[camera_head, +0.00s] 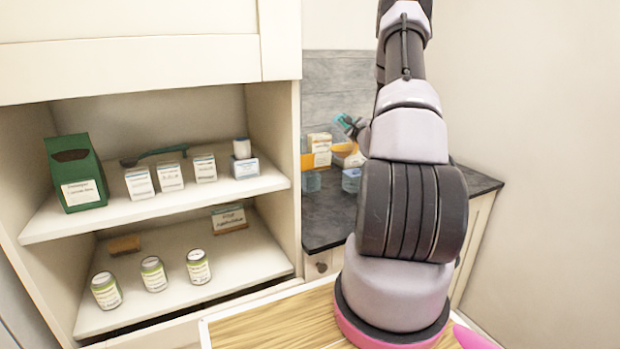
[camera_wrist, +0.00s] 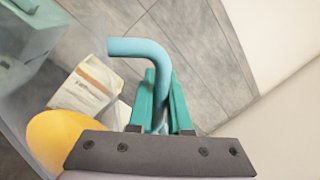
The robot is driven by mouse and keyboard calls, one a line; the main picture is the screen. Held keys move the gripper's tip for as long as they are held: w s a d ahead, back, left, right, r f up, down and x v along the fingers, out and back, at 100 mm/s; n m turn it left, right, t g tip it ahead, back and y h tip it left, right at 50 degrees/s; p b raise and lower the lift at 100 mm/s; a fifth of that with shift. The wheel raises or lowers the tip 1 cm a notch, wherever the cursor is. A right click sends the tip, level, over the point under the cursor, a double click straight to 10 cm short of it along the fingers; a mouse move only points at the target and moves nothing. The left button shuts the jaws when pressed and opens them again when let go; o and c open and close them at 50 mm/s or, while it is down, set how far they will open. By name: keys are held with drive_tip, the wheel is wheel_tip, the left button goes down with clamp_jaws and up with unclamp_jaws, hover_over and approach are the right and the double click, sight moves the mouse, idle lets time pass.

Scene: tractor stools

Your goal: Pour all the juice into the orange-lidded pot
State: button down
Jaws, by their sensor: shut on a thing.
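My gripper (camera_wrist: 160,90) shows in the wrist view with two teal fingers shut on a light-blue bent piece (camera_wrist: 140,48), which sticks up between them and hooks to the left. What this piece belongs to is not clear. In the head view my gripper (camera_head: 350,124) is small, above the dark counter at the back. A yellow-orange rounded thing (camera_wrist: 52,138), perhaps the orange lid, lies at lower left in the wrist view, partly behind the dark gripper bar. Orange also shows on the counter (camera_head: 307,161) in the head view. I cannot make out any juice.
A white labelled box (camera_wrist: 85,88) stands near the gripper; boxes (camera_head: 320,142) and bluish see-through containers (camera_head: 311,182) crowd the dark counter (camera_head: 325,225). My arm hides much of it. Shelves at left hold a green carton (camera_head: 76,172), small boxes and cans (camera_head: 154,274). Walls close the back and right.

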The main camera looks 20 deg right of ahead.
drive_tip(key=shift+f, duration=1)
drive_tip(key=shift+r, duration=0.1)
